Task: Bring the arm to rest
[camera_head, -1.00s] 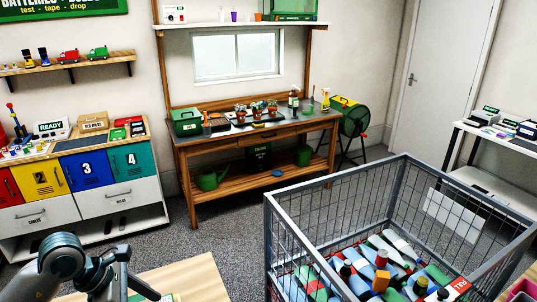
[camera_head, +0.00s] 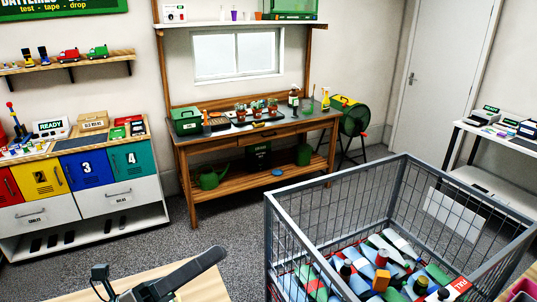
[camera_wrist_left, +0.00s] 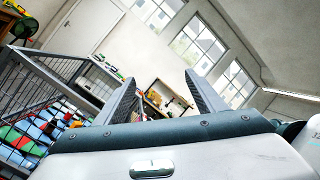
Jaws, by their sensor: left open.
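My left gripper (camera_head: 158,264) is at the bottom of the head view, left of the wire cage, with its dark fingers spread above a light wooden surface (camera_head: 75,293). In the left wrist view the two fingers (camera_wrist_left: 160,82) stand apart with nothing between them, pointing toward the windowed wall. Most of the left arm is outside the head view. My right gripper is not in view.
A wire cage (camera_head: 335,190) full of mixed items stands close on the right. A workbench (camera_head: 255,137) with plants is behind, and a numbered drawer cabinet (camera_head: 85,170) is at left. Carpet floor (camera_head: 225,230) is clear between them.

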